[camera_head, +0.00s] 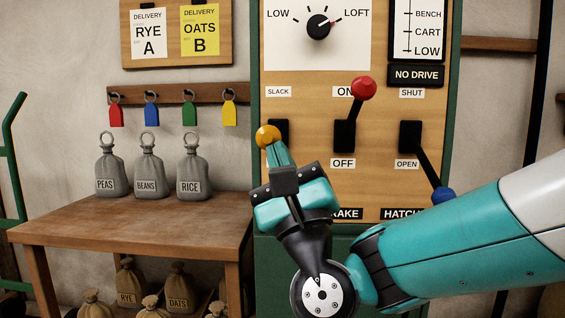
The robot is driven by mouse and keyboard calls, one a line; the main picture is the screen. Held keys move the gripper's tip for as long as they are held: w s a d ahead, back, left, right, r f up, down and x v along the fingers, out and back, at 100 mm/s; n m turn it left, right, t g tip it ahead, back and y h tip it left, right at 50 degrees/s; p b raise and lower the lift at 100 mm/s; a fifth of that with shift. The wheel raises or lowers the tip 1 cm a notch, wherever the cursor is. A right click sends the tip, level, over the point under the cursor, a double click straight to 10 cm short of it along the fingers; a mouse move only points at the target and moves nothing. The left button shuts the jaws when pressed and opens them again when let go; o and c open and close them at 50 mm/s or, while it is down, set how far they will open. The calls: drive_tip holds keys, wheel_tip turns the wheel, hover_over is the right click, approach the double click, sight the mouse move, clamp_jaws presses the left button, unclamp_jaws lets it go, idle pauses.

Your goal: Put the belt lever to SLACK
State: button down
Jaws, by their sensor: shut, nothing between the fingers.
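The lever under the SLACK label (277,91) is the leftmost on the wooden panel and has a yellow-orange knob (267,134). The knob sits in front of and just left of its black slot (282,128), below the SLACK label. Its rod and the lower label are hidden behind my gripper. My gripper (278,153) points up, shut and empty, with its fingertips right at the underside of the knob. I cannot tell whether they touch it.
A red-knobbed lever (362,89) stands up toward ON, close to the right. A blue-knobbed lever (443,195) hangs down beyond OPEN, near my arm. A dial (318,27) is above. A wooden table (120,222) with grey sacks stands left.

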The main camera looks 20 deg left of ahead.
wheel_tip(320, 180, up, 9)
drive_tip(key=w+p, duration=0.1)
drive_tip(key=p, duration=0.7)
drive_tip(key=shift+w+r, duration=0.15)
drive_tip(key=shift+r, duration=0.2)
drive_tip(key=shift+t, duration=0.3)
drive_tip(key=s+d+f+b, duration=0.4)
drive_tip(key=s+d+b, duration=0.4)
drive_tip(key=s+b, duration=0.1)
drive_tip(key=shift+s+f+b, duration=0.3)
drive_tip(key=shift+f+b, duration=0.1)
drive_tip(key=shift+b, duration=0.4)
drive_tip(key=shift+n+g, duration=0.4)
drive_tip(key=shift+g, duration=0.1)
